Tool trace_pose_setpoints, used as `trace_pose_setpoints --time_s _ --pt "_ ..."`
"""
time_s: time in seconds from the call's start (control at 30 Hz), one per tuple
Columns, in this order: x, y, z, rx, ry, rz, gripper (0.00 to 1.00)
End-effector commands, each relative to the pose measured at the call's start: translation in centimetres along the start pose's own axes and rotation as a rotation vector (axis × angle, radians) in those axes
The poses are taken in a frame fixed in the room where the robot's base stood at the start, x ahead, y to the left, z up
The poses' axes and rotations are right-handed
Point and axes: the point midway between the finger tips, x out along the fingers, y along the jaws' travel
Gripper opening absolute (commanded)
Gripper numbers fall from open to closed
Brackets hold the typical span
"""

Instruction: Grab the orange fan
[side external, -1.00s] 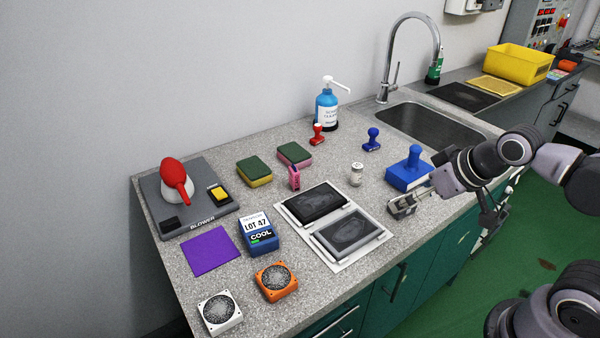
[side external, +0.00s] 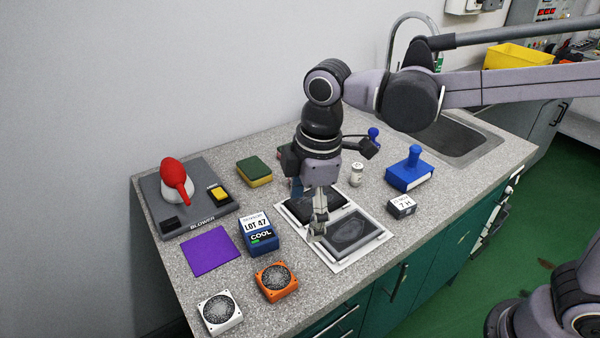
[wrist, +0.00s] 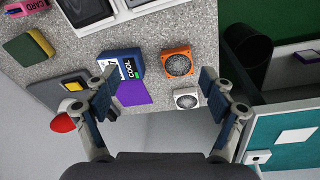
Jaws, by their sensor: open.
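The orange fan (side external: 276,281) is a small square unit with a round dark grille, lying flat near the counter's front edge. It also shows in the wrist view (wrist: 177,62), above and between my fingers. My gripper (side external: 318,228) is open and empty, above the white sheet with dark pads, to the right of and farther back than the orange fan. In the wrist view my gripper's two fingers (wrist: 160,82) are spread wide with nothing between them. My gripper does not touch the fan.
A white fan (side external: 219,313) lies beside the orange one. A blue LOT 47 box (side external: 259,234), a purple mat (side external: 210,250) and a blower base (side external: 208,214) are to the left. A blue stamp on its pad (side external: 410,172) and a small dark box (side external: 401,206) are to the right.

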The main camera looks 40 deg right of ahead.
Motion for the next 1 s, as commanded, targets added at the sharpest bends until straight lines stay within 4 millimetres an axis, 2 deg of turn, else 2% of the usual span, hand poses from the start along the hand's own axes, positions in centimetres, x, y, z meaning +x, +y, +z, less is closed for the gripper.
trace_pose_setpoints --time_s 0.03,0.1,0.3,0.47,0.7,1.0 --pt "0.4 -0.5 -1.7 -0.077 -0.018 -0.023 0.83" --pt "0.9 -1.2 -3.4 -0.164 -0.04 -0.049 0.83" --pt "1.8 -2.5 -5.7 -0.301 -0.074 -0.093 0.83" --pt "3.2 -2.7 -5.8 -0.317 -0.079 -0.099 0.83" --pt "6.4 -2.9 -5.5 -0.314 -0.078 -0.097 0.83" --pt "8.5 -3.2 -5.4 -0.313 -0.077 -0.097 0.83"
